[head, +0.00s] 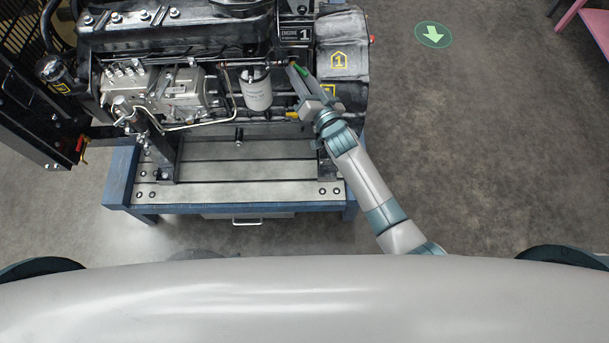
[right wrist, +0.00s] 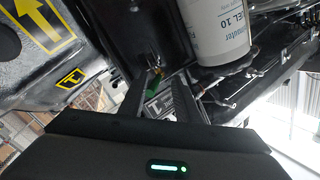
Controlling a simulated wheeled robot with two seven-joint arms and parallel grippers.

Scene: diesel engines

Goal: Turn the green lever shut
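The green lever (head: 304,71) is a small bright green handle on the front side of the engine, just right of the white filter. My right gripper (head: 297,75) is at it, reaching up from below. In the right wrist view the lever (right wrist: 153,87) shows between the two fingers (right wrist: 163,82), nearer the left finger. The fingers stand apart, with a gap beside the lever; whether the left finger touches it I cannot tell. The lever's far end and pivot are partly hidden. My left gripper is not in view.
The engine (head: 185,38) sits on a blue-framed bench (head: 235,190). The white filter (head: 256,92) hangs close to the left of my right gripper. Open floor (head: 480,140) lies farther right.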

